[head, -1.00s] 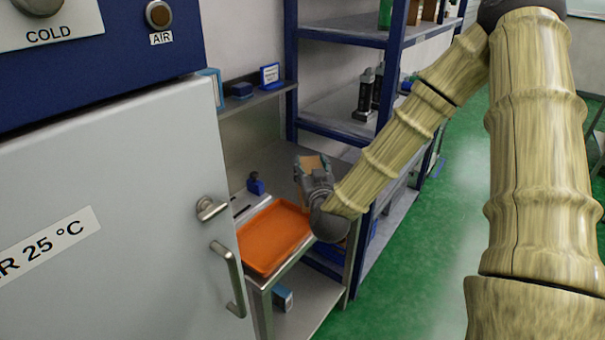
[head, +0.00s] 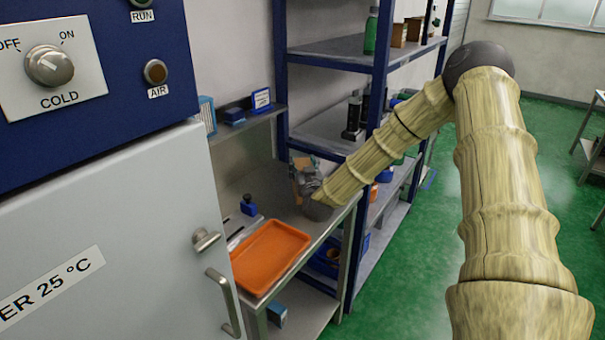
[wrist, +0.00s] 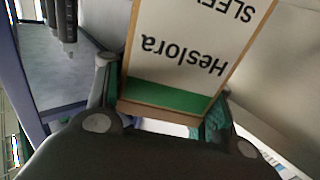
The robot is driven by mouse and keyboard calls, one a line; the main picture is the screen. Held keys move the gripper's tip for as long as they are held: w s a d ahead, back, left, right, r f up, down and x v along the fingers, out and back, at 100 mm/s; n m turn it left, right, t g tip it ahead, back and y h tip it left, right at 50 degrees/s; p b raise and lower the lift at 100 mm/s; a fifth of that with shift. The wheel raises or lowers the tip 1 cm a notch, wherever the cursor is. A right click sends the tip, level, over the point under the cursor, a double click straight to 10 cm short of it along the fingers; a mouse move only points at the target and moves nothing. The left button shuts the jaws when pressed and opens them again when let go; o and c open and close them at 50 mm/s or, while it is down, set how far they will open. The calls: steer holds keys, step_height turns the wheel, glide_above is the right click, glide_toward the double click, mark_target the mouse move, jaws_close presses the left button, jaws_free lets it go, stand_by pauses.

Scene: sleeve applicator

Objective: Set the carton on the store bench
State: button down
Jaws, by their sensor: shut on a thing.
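My gripper (wrist: 165,105) is shut on a carton (wrist: 185,50), with one finger on each side of it. In the wrist view the carton has a white face reading "Heslora" upside down, a green band and brown edges. In the head view my gripper (head: 305,175) is small and over the back part of a steel bench (head: 283,200), near the wall. The carton is mostly hidden there behind my gripper. I cannot tell whether the carton touches the bench top. I cannot tell from these views whether this is the store bench.
An orange tray (head: 268,257) lies on the bench's front part, with a small blue item (head: 249,206) behind it. A grey cabinet door (head: 110,235) stands at the left. A blue-framed shelf rack (head: 380,70) stands close on the right. A narrow wall shelf (head: 250,121) hangs above.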

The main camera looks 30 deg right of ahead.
steer(key=shift+s+f, duration=0.2)
steer(key=shift+f, duration=0.05)
steer(key=shift+w+f+p, duration=0.1)
steer(key=shift+f+p, duration=0.65)
steer(key=shift+f, duration=0.7)
steer(key=c, duration=0.6)
jaws_free()
steer(key=b+v, duration=0.3)
steer(key=v, duration=0.9)
steer(key=shift+a, duration=0.1)
